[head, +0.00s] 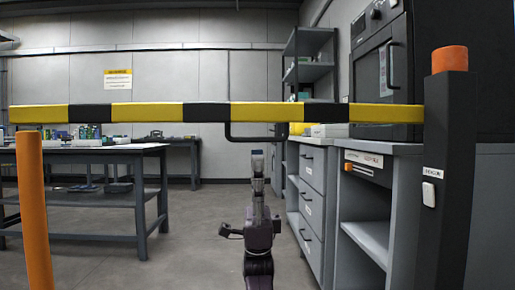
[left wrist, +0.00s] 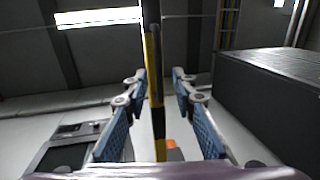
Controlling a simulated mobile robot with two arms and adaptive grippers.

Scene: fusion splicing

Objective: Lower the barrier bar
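The barrier bar (head: 210,112) is striped yellow and black and lies level across the head view. Its right end meets a dark post (head: 447,180) with an orange cap; its left end is above an orange post (head: 34,210). A black handle (head: 258,139) hangs under the bar. My left gripper (head: 257,154) points up just below the handle, apparently not holding it. In the left wrist view the left gripper (left wrist: 156,76) is open, its blue-padded fingers apart, with the bar (left wrist: 151,50) showing between them. My right gripper is in neither view.
A grey drawer cabinet (head: 312,190) and counter with a dark oven-like machine (head: 385,65) stand right of my arm. A dark workbench (head: 90,155) with small items is at the left. The floor (head: 190,230) between them is clear.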

